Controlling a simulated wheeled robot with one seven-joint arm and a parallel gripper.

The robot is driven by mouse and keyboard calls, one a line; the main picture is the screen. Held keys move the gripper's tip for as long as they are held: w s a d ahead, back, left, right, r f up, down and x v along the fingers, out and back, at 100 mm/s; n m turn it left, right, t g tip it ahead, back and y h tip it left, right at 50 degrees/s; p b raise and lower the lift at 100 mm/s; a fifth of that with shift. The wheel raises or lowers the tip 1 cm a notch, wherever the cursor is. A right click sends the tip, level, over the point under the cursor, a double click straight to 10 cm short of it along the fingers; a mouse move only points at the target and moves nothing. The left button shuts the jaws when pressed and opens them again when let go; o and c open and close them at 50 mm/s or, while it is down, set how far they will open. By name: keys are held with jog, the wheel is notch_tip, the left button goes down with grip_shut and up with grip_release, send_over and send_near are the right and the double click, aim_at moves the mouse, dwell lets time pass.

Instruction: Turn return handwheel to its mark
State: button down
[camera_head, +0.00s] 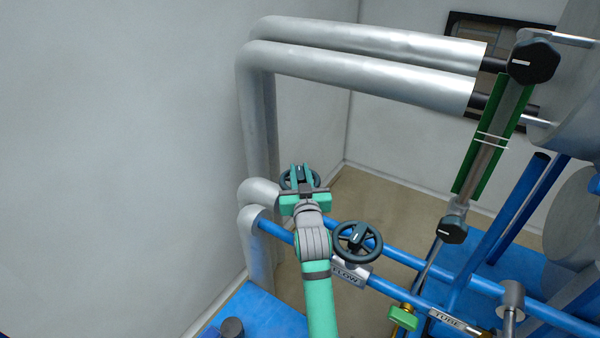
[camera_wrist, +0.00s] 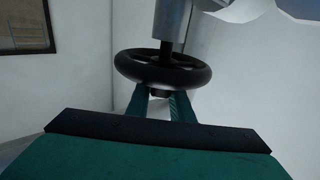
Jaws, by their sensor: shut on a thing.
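The handwheel at the far blue pipe (camera_head: 313,179) is a dark, spoked ring, partly hidden behind my gripper; I take it to be the return handwheel, though its label is not visible. My gripper (camera_head: 301,174) is at this wheel, its two green fingers shut on it. In the wrist view the dark wheel (camera_wrist: 135,66) shows at the fingertips (camera_wrist: 163,100), with its stem behind it. Which part of the wheel the fingers hold is hard to tell. I cannot make out the mark on this wheel.
A second dark handwheel (camera_head: 358,241) stands to the right, by the FLOW label (camera_head: 346,276). Thick silver pipes (camera_head: 370,70) run above and behind. A green valve handle (camera_head: 404,317) and the TUBE label (camera_head: 446,318) are at the lower right. A pale wall (camera_head: 110,150) bounds the left.

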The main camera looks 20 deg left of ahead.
aim_at(299, 172)
jog(key=c, duration=1.6)
grip_release()
jog(key=shift+o, duration=0.2)
jog(key=shift+w, duration=0.1)
jog(key=shift+r, duration=0.55)
jog(key=r, duration=0.2)
jog(key=shift+s+r, duration=0.25)
jog(key=shift+r, duration=0.15)
jog(key=s+d+r, duration=0.3)
jog(key=s+r, duration=0.6)
jog(key=s, duration=0.4)
jog(key=shift+s, duration=0.15)
jog(key=shift+d, duration=0.1)
